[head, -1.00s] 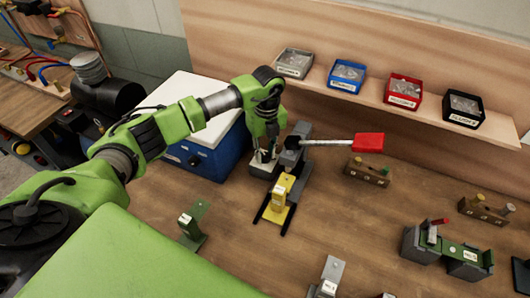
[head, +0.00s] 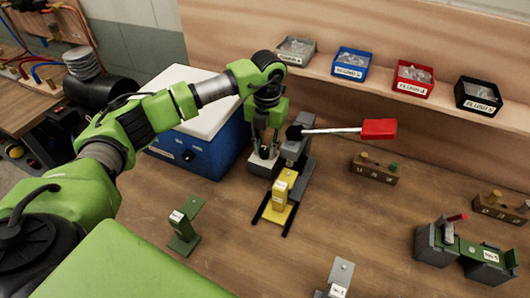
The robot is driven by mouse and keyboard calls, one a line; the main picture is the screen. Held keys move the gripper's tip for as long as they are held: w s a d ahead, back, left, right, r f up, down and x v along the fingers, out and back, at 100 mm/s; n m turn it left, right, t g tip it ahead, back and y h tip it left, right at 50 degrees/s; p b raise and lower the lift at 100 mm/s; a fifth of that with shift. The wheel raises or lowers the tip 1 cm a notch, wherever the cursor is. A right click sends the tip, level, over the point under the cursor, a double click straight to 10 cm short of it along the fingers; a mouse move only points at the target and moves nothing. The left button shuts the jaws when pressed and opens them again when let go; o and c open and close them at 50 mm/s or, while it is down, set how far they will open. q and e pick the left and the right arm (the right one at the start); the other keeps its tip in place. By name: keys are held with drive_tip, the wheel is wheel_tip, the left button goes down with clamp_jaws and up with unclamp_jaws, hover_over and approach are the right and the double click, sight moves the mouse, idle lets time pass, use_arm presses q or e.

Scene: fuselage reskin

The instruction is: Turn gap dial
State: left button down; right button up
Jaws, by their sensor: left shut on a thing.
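My left gripper (head: 263,152) points down at a pale grey block (head: 263,165) on the left side of a grey press (head: 297,155). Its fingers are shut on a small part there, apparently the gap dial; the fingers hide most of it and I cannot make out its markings. The press has a long lever with a red handle (head: 379,129) reaching right. A yellow labelled fixture (head: 281,193) on dark rails stands in front of the press. My right gripper is not in view.
A blue box with a white lid (head: 205,143) stands close behind my left arm. Several labelled bins, including a red one (head: 413,78), line the shelf. A green stand (head: 185,225) is front left, a wooden block (head: 374,168) right.

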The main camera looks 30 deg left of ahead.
sight(266, 151)
use_arm(q)
drive_tip(key=shift+m+b, duration=0.7)
drive_tip(key=shift+m, duration=0.5)
drive_tip(key=c, duration=1.8)
unclamp_jaws()
drive_tip(key=shift+r, duration=0.1)
wheel_tip(266, 151, up, 12)
drive_tip(key=shift+d+f, duration=0.1)
drive_tip(key=shift+d, duration=0.05)
